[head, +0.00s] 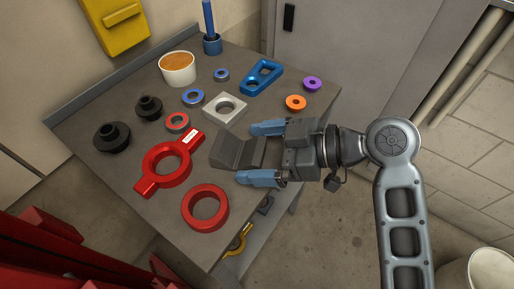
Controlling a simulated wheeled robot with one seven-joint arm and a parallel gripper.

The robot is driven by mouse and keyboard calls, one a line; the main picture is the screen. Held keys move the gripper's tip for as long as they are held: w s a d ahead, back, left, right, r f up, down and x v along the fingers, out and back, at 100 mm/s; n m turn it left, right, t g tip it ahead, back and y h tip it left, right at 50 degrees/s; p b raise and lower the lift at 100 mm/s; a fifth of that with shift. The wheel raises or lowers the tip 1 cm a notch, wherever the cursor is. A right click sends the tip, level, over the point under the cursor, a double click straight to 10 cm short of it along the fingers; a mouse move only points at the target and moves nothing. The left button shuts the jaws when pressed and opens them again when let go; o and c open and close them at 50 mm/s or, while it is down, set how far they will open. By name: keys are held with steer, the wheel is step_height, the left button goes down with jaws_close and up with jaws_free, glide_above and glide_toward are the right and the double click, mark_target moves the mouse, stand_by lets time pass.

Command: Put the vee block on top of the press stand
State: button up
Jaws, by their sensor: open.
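The dark grey vee block (229,150), a wedge-like block with a notch, lies on the grey bench top (175,225). My gripper (247,153) comes in from the right and is open, with one blue finger on the far side of the block and one on the near side. The block's right part sits between the fingers; I cannot tell whether they touch it. No part is clearly marked as the press stand; a light square block with a round hole (225,108) stands just behind the vee block.
A red ring with handles (166,165) and a plain red ring (205,208) lie close left and in front. Black knobs (112,136), a white cup (177,68), a blue link (261,77) and small orange (296,102) and purple (312,83) rings surround the area.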

steer(key=v, duration=1.1)
steer(key=shift+d+r, duration=0.2)
steer(key=s+d+f+m+t+h, duration=0.3)
steer(key=s+f+m+h, duration=0.15)
steer(key=f+m, duration=0.2)
steer(key=s+d+f+m+t+h, duration=0.35)
steer(key=s+f+m, duration=0.25)
steer(key=f, duration=0.2)
steer(key=s+d+r+m+t+h, duration=0.1)
steer(key=s+r+t+h, duration=0.1)
steer(key=s+r, duration=0.3)
steer(key=s+d+r+m+t+h, duration=0.1)
steer(key=s+r+t+h, duration=0.2)
steer(key=s, duration=0.9)
step_height(320, 180, up, 2)
steer(key=shift+s+d+r, duration=0.15)
steer(key=shift+d+r, duration=0.1)
steer(key=shift+d, duration=0.05)
